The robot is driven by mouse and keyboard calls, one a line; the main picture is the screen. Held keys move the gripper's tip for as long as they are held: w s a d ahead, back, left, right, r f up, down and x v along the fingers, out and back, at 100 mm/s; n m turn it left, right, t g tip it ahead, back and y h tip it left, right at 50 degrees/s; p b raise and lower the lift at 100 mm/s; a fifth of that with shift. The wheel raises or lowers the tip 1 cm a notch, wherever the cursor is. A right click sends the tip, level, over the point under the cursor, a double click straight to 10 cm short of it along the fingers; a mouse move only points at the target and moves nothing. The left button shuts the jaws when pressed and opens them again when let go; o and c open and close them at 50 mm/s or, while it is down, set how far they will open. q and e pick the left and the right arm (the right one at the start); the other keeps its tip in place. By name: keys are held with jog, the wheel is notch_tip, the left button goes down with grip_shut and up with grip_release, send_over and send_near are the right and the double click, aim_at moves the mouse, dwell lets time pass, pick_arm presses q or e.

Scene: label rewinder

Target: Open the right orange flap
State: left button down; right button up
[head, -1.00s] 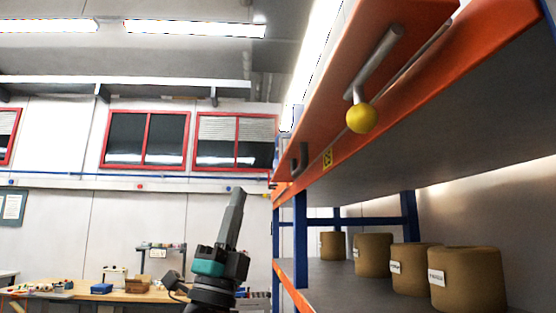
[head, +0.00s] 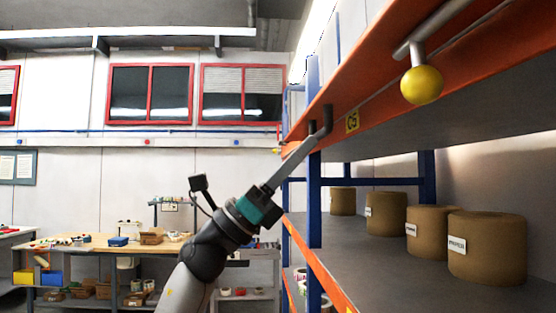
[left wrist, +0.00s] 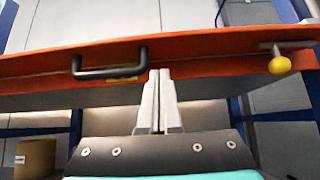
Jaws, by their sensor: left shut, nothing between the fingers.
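The orange flap (head: 376,72) runs along the upper front of the shelf unit at the right of the head view. It carries a dark bent handle (head: 325,122) near its far end and a yellow ball knob (head: 421,85) on a grey rod nearer me. My left gripper (head: 312,141) is shut and empty, pointing up to the right by the handle. In the left wrist view, the fingertips (left wrist: 160,75) overlap the orange flap's lower edge (left wrist: 205,72), just right of the handle (left wrist: 110,70). Contact cannot be told. My right gripper is out of view.
Several brown rolls (head: 487,247) stand on the grey shelf (head: 385,262) below the flap. A blue upright post (head: 314,205) stands close behind my left gripper. A workbench (head: 95,247) with small items is at the back left.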

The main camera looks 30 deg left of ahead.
pick_arm(q)
jog(key=shift+w+d+r+p, duration=0.15)
jog(key=shift+r+p, duration=0.2)
jog(key=shift+r, duration=0.5)
jog(key=shift+d+r+p, duration=0.1)
jog(key=shift+r+p, duration=0.25)
jog(key=shift+r, duration=0.45)
jog(key=shift+w+d+r+p, duration=0.15)
jog(key=shift+r+p, duration=0.2)
jog(key=shift+r, duration=0.5)
jog(key=r+p, duration=0.1)
jog(key=r+g+y+p, duration=0.1)
jog(key=p, duration=0.1)
jog(key=r+p, duration=0.1)
jog(key=shift+s+a+r+y, duration=0.15)
jog(key=shift+s+a+y, duration=0.15)
jog(key=shift+a+y, duration=0.1)
jog(key=b, duration=0.9)
send_near(324, 101)
jog(key=v, duration=0.6)
